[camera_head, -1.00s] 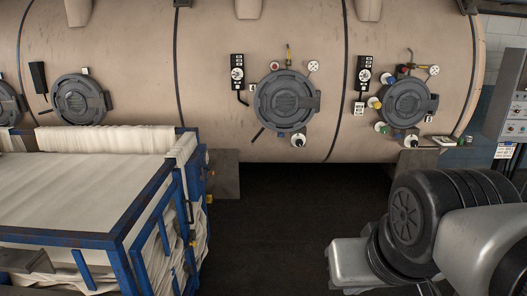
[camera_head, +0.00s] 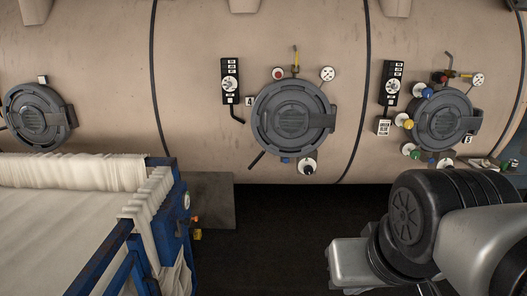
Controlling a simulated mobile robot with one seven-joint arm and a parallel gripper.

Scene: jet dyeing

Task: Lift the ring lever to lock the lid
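Three round grey lids show on the beige dyeing vessel: one at the left (camera_head: 38,117), one in the middle (camera_head: 292,118) and one at the right (camera_head: 444,117). The middle lid looks shut and has a dark lever (camera_head: 257,160) sticking out down and left from its ring. Which lid the task means cannot be told. My arm shows at the lower right, well in front of the vessel. My gripper is not in view.
A blue-framed cart (camera_head: 100,262) with white cloth (camera_head: 50,215) stands at the lower left. A grey block (camera_head: 206,200) is behind it. Dark floor (camera_head: 285,235) lies clear between cart and arm. Control panels (camera_head: 231,80), gauges and valves surround the lids.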

